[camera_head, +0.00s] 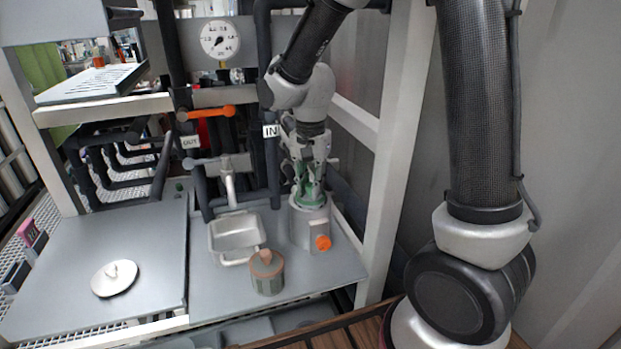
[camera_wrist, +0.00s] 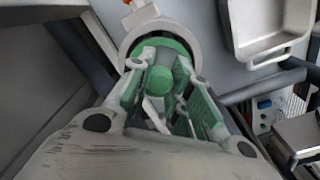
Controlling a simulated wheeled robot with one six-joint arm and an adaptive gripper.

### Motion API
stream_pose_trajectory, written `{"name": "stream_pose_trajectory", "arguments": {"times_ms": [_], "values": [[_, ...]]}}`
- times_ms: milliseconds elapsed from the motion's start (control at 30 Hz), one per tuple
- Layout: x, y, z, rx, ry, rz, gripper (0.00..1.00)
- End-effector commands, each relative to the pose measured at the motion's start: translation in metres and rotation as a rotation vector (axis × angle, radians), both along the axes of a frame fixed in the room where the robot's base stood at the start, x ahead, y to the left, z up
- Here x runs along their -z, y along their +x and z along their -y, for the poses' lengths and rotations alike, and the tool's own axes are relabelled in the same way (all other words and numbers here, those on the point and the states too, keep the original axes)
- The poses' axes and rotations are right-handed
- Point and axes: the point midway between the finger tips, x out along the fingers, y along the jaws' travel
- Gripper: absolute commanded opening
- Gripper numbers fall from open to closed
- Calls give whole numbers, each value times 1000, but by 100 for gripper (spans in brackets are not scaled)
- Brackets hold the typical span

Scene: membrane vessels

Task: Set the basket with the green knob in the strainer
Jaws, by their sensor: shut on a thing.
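The strainer (camera_head: 309,229) is a pale metal cylinder with an orange knob on its side, upright on the right part of the bench. In the wrist view, its light rim (camera_wrist: 127,43) surrounds green parts of the basket. The basket's green top (camera_head: 312,197) is at the strainer's mouth. Its green knob (camera_wrist: 158,80) lies between the fingers in the wrist view. My gripper (camera_head: 308,186) points down over the strainer, shut on the green-knobbed basket. The basket's lower part is hidden, so I cannot tell how deep it sits.
A basket with a brown knob (camera_head: 267,273) stands at the bench's front. A metal tray (camera_head: 237,237) is left of the strainer. A round lid (camera_head: 115,278) lies on the left bench. Pipes and a white post (camera_head: 391,150) stand close to the arm.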

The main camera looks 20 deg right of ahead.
Motion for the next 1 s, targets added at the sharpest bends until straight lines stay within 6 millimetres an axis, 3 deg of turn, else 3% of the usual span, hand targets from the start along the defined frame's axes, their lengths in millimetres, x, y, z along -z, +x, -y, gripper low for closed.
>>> {"name": "stream_pose_trajectory", "arguments": {"times_ms": [600, 1000], "values": [[41, 0, 0, 0, -2, -3, 0], [56, 0, 0, 0, 0, 0, 0]]}}
